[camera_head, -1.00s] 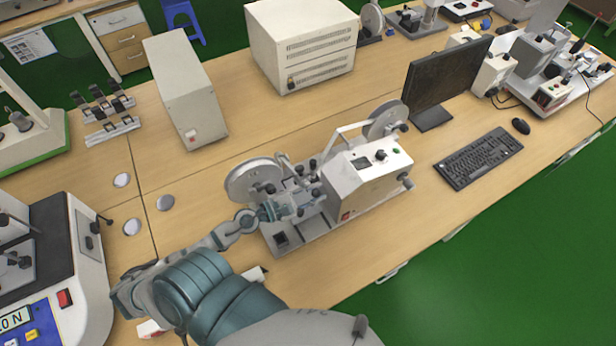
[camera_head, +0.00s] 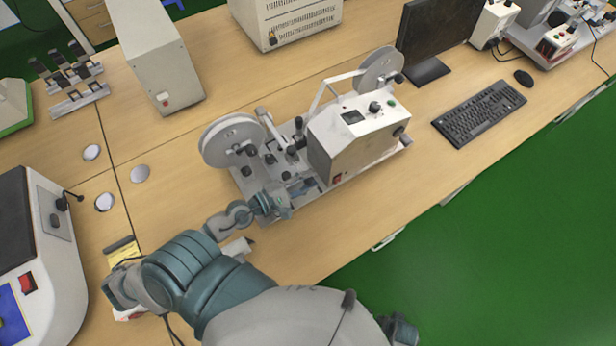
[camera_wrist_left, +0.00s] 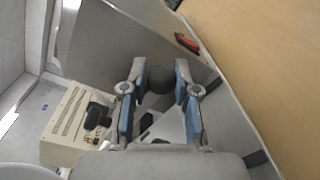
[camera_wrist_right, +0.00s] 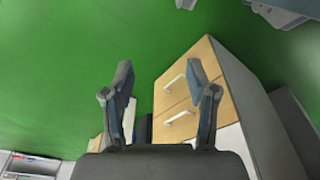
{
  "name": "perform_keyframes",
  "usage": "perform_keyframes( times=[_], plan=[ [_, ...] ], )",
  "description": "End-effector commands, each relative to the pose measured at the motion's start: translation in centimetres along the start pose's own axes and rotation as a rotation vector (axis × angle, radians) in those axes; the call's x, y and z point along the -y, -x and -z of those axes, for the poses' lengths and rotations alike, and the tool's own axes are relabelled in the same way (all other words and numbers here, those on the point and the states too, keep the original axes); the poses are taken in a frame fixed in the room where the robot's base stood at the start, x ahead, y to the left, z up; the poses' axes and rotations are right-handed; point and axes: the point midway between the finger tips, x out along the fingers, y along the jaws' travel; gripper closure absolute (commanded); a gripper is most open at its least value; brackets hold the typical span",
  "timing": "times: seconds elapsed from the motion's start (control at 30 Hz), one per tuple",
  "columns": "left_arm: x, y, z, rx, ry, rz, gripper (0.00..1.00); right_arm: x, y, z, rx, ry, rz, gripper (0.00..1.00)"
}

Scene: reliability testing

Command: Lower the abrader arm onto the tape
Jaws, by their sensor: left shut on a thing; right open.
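The abrader machine (camera_head: 350,150) stands on the table with a white control box, two reels and several black knobs. My left gripper (camera_head: 302,188) reaches in at its front, beside the control box. In the left wrist view, my left gripper (camera_wrist_left: 160,72) is shut on a dark round knob (camera_wrist_left: 160,82) held between its fingers. Whether this knob belongs to the abrader arm I cannot tell. The tape cannot be made out. My right gripper (camera_wrist_right: 160,80) is open and empty, over the green floor and away from the machine.
A monitor (camera_head: 438,35), a keyboard (camera_head: 479,110) and a mouse (camera_head: 523,78) are to the right. A tall white box (camera_head: 155,55) stands behind left. Small round discs (camera_head: 140,173) lie on the left of the table. A drawer cabinet (camera_wrist_right: 185,95) shows in the right wrist view.

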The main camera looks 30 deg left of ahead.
Motion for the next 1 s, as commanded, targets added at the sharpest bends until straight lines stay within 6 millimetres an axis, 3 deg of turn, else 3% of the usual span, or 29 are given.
perform_keyframes(
  times=[0.23, 0.6, 0.63, 0.7, 1.0],
  plan=[
    [0.5, -0.1, 0.5, -0.003, 0.006, -0.002, 1.00, -0.1, 1.5, 0.7, -0.006, -0.002, -0.001, 0.42],
    [0.5, -0.1, 0.5, -0.003, 0.005, -0.003, 1.00, -0.1, 1.7, 0.8, -0.006, -0.002, -0.001, 0.42],
    [0.5, -0.1, 0.5, -0.003, 0.005, -0.003, 0.68, -0.1, 1.7, 0.8, -0.006, -0.002, -0.001, 0.42],
    [0.5, -0.1, 0.5, -0.003, 0.005, -0.003, 0.50, -0.1, 1.7, 0.8, -0.006, -0.002, -0.001, 0.42],
    [0.5, 0.0, 0.4, -0.002, 0.002, -0.001, 0.49, -0.1, 1.6, 0.8, -0.007, -0.002, -0.001, 0.42]
  ],
)
